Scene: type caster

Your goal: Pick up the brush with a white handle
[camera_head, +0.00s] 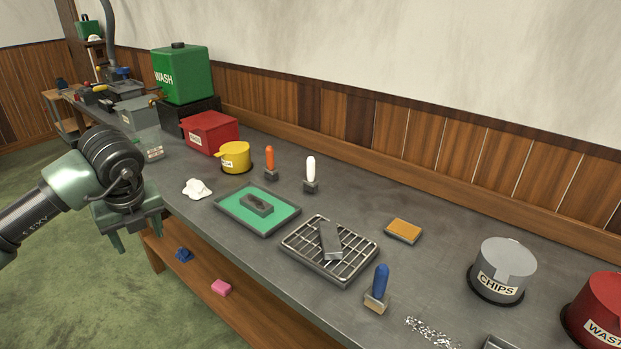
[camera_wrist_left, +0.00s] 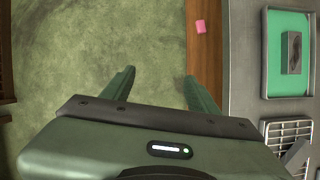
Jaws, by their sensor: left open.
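The brush with a white handle (camera_head: 310,171) stands upright on the workbench, handle up, near the wall side behind the wire rack. My left gripper (camera_head: 136,240) is at the left, beside the front edge of the bench and well apart from the brush. Its two fingers are spread and empty; they also show in the left wrist view (camera_wrist_left: 162,85), over the green floor and the lower shelf's edge. The brush is not in the left wrist view. My right gripper is in neither view.
An orange-handled brush (camera_head: 270,160) stands left of the white one, and a blue-handled brush (camera_head: 378,285) near the front. A green tray (camera_head: 228,203), a wire rack (camera_head: 300,250) and a yellow pot (camera_head: 235,157) surround them.

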